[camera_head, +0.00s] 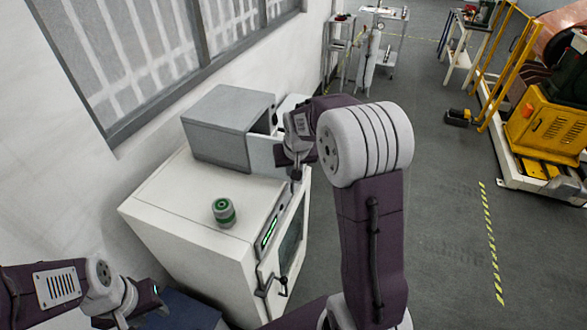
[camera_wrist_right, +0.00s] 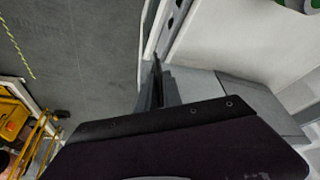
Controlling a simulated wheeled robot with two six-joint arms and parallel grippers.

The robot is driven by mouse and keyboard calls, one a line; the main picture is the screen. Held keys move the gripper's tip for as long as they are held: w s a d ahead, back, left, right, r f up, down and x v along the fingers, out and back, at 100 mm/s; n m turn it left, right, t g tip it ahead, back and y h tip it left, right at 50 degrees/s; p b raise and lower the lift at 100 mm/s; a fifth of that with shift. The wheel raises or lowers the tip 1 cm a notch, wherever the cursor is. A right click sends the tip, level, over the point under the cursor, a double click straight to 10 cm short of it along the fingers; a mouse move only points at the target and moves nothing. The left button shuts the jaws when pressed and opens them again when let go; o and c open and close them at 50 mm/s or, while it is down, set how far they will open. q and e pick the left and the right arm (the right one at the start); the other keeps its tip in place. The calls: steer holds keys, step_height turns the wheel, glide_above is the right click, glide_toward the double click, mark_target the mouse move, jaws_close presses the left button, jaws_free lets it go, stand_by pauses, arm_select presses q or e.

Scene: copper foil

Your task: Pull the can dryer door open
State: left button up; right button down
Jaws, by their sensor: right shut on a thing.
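The can dryer looks to be the grey box (camera_head: 225,115) on top of a white cabinet. Its pale door (camera_head: 264,154) stands swung out from the box's right side, leaving a dark gap. My right gripper (camera_head: 296,170) is shut at the door's outer end, partly hidden by its own wrist. In the right wrist view its fingers (camera_wrist_right: 156,85) meet the outer end of the grey door panel (camera_wrist_right: 195,84). My left gripper (camera_head: 152,302) is low at the left, beside the cabinet and away from the dryer; its fingers are not clear.
The white cabinet (camera_head: 180,205) has a green display and a windowed front door with a dark handle (camera_head: 280,285). A green and white can (camera_head: 223,212) stands on it. A windowed wall is at left. Open grey floor (camera_head: 440,200) lies right, with yellow machinery (camera_head: 548,125) beyond.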

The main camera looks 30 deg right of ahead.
steer(key=c, duration=1.5)
jaws_free()
steer(key=shift+a, duration=0.1)
steer(key=b+v, duration=0.2)
steer(key=v, duration=0.7)
steer(key=shift+w, duration=0.1)
